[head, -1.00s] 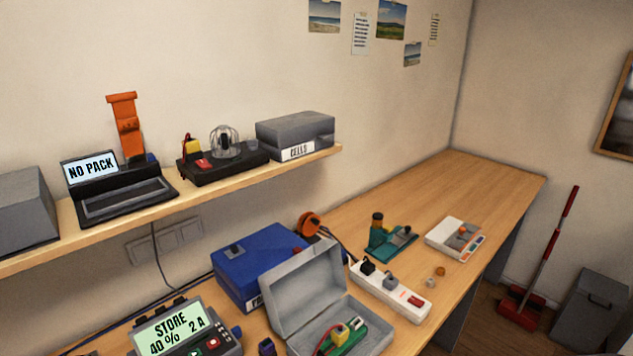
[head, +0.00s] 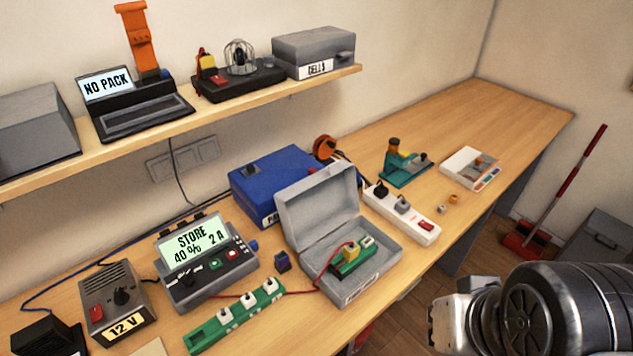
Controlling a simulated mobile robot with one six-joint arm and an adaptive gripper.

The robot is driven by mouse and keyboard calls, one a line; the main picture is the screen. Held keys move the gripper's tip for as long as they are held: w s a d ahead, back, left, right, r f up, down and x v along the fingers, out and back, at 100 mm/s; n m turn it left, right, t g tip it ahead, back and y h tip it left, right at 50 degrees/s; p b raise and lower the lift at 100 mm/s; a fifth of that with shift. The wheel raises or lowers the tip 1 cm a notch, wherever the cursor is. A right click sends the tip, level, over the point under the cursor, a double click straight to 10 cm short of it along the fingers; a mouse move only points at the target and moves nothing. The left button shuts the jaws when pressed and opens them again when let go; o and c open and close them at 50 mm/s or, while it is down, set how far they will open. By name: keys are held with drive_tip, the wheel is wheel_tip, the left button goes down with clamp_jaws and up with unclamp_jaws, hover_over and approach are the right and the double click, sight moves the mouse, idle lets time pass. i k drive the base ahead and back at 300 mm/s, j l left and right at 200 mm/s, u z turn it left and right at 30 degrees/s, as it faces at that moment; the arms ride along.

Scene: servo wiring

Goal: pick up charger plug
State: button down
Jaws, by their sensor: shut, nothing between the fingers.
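A white power strip (head: 415,229) lies on the bench right of the open grey case. A black plug (head: 381,189) sits in its far end and a grey plug (head: 403,204) sits beside it. I cannot tell which of the two is the charger plug. The charger (head: 205,262), its screen reading STORE 40 % 2 A, stands on the bench left of the open case. Part of my arm shows at the lower right, in front of the bench and well apart from the plugs. My gripper's fingers are not visible.
The open grey case (head: 312,205) holds a green pack with a red lead. A blue box (head: 270,180) stands behind it. A green balance board (head: 235,318) lies in front. A shelf (head: 225,115) overhangs the back left. The bench's far right is clear.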

sight(349, 251)
drive_tip(key=i+l+u, duration=0.25)
drive_tip(key=i+l, duration=0.25)
drive_tip(key=i, duration=0.15)
drive_tip(key=u, duration=1.7)
